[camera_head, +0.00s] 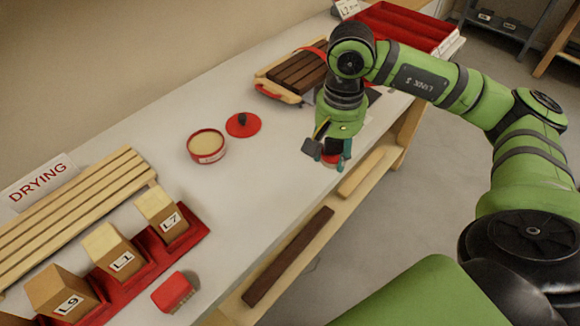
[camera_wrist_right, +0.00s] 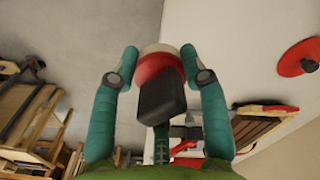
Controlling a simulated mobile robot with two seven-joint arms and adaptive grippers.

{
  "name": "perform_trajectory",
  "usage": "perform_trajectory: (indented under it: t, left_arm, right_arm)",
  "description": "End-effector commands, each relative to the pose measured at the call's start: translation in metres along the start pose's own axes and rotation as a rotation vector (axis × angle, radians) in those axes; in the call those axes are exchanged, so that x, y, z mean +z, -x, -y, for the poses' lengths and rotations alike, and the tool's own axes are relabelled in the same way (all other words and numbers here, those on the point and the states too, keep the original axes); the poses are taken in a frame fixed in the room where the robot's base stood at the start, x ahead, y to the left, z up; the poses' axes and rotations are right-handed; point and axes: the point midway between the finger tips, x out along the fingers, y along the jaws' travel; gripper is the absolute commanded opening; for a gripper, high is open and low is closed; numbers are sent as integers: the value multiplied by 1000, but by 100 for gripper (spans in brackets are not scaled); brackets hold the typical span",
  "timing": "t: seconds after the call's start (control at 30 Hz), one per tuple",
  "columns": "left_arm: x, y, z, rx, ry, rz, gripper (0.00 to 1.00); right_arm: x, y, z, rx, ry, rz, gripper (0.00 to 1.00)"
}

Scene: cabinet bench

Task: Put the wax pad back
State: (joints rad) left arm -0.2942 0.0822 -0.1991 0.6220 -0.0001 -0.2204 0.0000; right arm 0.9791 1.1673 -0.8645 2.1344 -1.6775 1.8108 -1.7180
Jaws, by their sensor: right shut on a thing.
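My right gripper (camera_head: 328,148) hangs over the front right part of the bench. In the right wrist view its teal fingers (camera_wrist_right: 158,72) are shut on a pad with a dark handle, a red body and a pale face, which looks like the wax pad (camera_wrist_right: 160,98). In the head view only a little of its red part shows below the gripper. An open round red tin (camera_head: 207,147) with pale yellow content stands to the left of the gripper. Its red lid (camera_head: 243,124) with a black knob lies beside it. My left gripper is out of view.
A red rack (camera_head: 150,258) holds wooden blocks labelled L9, L1 and L7. A small red block (camera_head: 172,292) lies in front of it. A slatted rack (camera_head: 75,210) stands behind, by a DRYING sign (camera_head: 42,182). A dark-slatted tray (camera_head: 298,72) and red bins (camera_head: 405,27) are farther right.

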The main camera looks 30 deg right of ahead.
Motion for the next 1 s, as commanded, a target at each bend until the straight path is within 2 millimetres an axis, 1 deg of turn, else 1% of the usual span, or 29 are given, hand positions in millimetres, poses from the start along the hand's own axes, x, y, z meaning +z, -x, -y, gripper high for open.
perform_trajectory:
  t: [0.03, 0.1, 0.17, 0.23, 0.4, 0.5, 0.6, 0.77, 0.9, 1.0]
  left_arm:
    - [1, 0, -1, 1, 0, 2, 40]
    - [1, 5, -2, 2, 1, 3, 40]
    - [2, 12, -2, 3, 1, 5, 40]
    - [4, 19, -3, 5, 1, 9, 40]
    - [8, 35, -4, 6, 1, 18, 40]
    - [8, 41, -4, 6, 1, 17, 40]
    - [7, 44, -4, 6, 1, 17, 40]
    - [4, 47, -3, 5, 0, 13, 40]
    - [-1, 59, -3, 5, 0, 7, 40]
    - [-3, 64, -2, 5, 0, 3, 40]
  right_arm:
    - [-3, -2, -2, 0, -24, 0, 18]
    - [-7, -4, 4, 1, -39, 0, 18]
    - [-11, -10, 15, 0, -38, 1, 18]
    - [-18, -18, 30, -1, -37, 2, 18]
    - [-34, -42, 66, 1, -37, 2, 19]
    - [-42, -55, 82, 3, -37, 0, 18]
    - [-48, -63, 92, 1, -38, -1, 18]
    - [-51, -72, 98, 4, -37, -2, 18]
    - [-50, -91, 97, 6, -38, 2, 18]
    - [-50, -104, 97, 4, -38, 0, 18]
